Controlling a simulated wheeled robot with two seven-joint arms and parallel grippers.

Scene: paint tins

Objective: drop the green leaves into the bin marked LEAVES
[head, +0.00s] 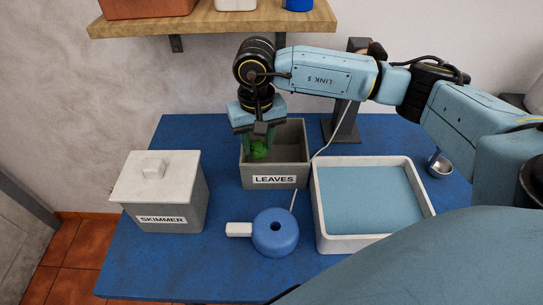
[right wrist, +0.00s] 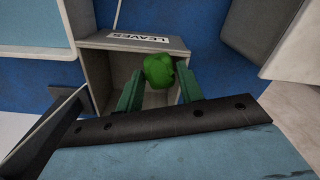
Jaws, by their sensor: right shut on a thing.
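The green leaves (head: 260,150) are a small bright green clump, also seen in the right wrist view (right wrist: 158,71). My right gripper (head: 259,146) is shut on them and points down over the open grey bin marked LEAVES (head: 290,166). In the right wrist view the clump shows between the tips of the two green fingers (right wrist: 157,82), with the bin's inside (right wrist: 105,68) around and behind it. How deep the leaves hang relative to the rim is hard to tell. My left gripper is not in view.
A lidded box marked SKIMMER (head: 165,200) stands left of the bin. A round blue object with a white handle (head: 275,238) lies in front. A white tray of blue water (head: 330,225) is at right. A wooden shelf (head: 200,24) hangs above. A metal cup (head: 439,167) stands far right.

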